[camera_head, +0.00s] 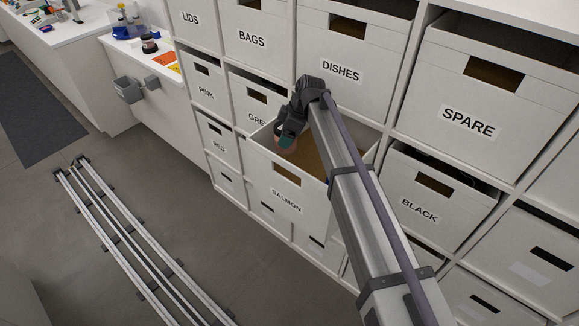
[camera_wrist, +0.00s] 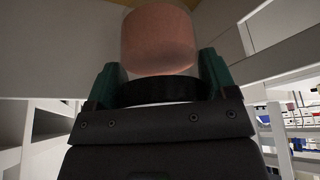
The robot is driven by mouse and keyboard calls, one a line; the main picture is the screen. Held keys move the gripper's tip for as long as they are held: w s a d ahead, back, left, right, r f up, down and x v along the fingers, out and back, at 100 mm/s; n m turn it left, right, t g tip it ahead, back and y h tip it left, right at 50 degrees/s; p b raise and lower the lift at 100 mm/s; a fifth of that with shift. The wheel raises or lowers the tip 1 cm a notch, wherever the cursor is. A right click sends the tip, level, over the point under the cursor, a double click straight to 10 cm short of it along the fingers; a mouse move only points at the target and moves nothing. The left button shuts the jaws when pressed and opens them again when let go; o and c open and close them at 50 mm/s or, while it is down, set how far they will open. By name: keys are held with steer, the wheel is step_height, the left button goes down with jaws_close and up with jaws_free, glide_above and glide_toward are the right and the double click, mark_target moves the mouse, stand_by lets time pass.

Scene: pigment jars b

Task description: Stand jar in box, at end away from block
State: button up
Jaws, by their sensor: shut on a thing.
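My gripper (camera_head: 287,137) is shut on a jar with pink-salmon contents. In the wrist view the jar (camera_wrist: 158,40) sits between my green fingers (camera_wrist: 160,78), with a black band, perhaps its lid, nearest my gripper. In the head view only a small part of the jar shows. The box labelled SALMON (camera_head: 274,179) is pulled out from the shelf and open at the top. My gripper is over its left part; I cannot tell whether the jar is below the rim.
The DISHES box (camera_head: 345,45) is above the open box, and the BLACK box (camera_head: 425,185) is to its right. GREY, PINK (camera_head: 207,90) and RED boxes are to the left. A white counter (camera_head: 150,55) and floor rails (camera_head: 125,240) lie further left.

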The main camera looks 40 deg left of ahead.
mark_target(287, 153)
step_height(287, 153, down, 9)
steer(key=b, duration=0.7)
steer(key=shift+f, duration=0.1)
steer(key=shift+r, duration=0.3)
steer(key=shift+c, duration=0.5)
steer(key=shift+f, duration=0.3)
steer(key=o, duration=1)
steer(key=shift+r, duration=0.1)
steer(key=shift+o, duration=0.2)
steer(key=p+v, duration=1.1)
steer(key=v, duration=0.1)
steer(key=shift+r, duration=0.25)
steer(key=shift+a, duration=0.1)
